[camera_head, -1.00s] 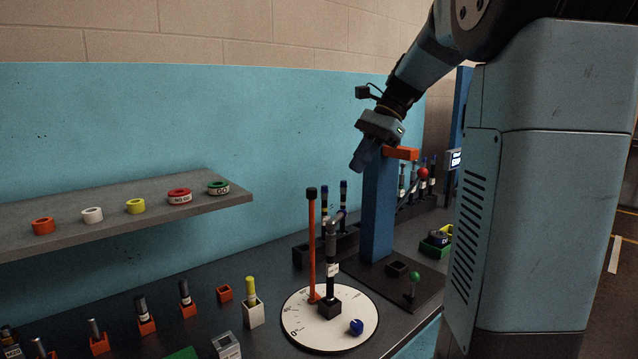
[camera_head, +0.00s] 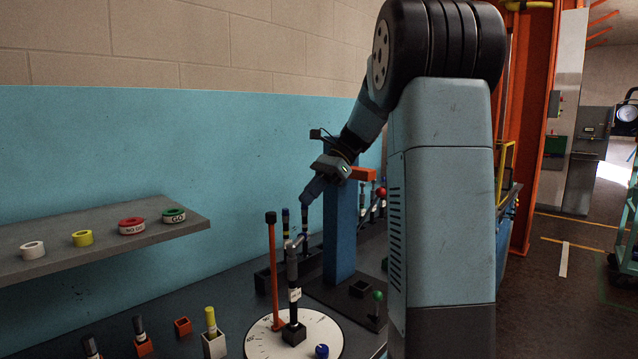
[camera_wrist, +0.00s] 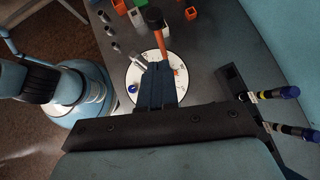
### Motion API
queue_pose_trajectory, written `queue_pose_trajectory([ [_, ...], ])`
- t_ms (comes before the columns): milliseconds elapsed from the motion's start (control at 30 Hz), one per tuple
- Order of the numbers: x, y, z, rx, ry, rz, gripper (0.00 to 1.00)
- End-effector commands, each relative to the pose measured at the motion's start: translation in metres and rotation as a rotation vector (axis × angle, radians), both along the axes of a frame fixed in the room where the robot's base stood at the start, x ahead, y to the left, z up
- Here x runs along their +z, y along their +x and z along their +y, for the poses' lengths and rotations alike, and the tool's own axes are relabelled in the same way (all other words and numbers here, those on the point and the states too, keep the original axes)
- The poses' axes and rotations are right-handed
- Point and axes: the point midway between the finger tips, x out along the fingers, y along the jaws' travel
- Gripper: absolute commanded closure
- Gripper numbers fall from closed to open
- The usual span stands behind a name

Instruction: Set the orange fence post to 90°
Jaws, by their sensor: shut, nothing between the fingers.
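The orange fence post (camera_head: 274,275) stands upright with a black cap, at the back left part of the white round dial (camera_head: 262,345). In the wrist view the post (camera_wrist: 161,45) shows beyond my fingertips, over the white dial (camera_wrist: 134,72). A dark post with a bent grey hose fitting (camera_head: 293,285) stands in a black block at the dial's middle. My gripper (camera_head: 306,198) is shut and empty, pointing down and left, a little above and right of the post's cap. Its fingers (camera_wrist: 158,66) hide part of the dial in the wrist view. The post's exact angle cannot be read.
A blue column (camera_head: 341,220) with an orange arm stands close behind my gripper. Hoses with blue ends (camera_wrist: 285,92) stand in a rack nearby. A blue knob (camera_head: 322,351) is on the dial. A shelf (camera_head: 110,235) with coloured rings is at left.

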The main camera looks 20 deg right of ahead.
Motion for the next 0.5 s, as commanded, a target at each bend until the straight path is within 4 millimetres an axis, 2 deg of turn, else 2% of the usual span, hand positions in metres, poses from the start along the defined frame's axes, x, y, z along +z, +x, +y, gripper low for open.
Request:
queue_pose_trajectory([
  [167, -0.021, -0.003, 0.022, 0.001, 0.001, 0.001, 1.0],
  [300, -0.019, -0.005, 0.042, 0.002, 0.0, -0.002, 1.0],
  [500, -0.02, -0.006, 0.057, 0.0, -0.001, -0.002, 1.0],
])
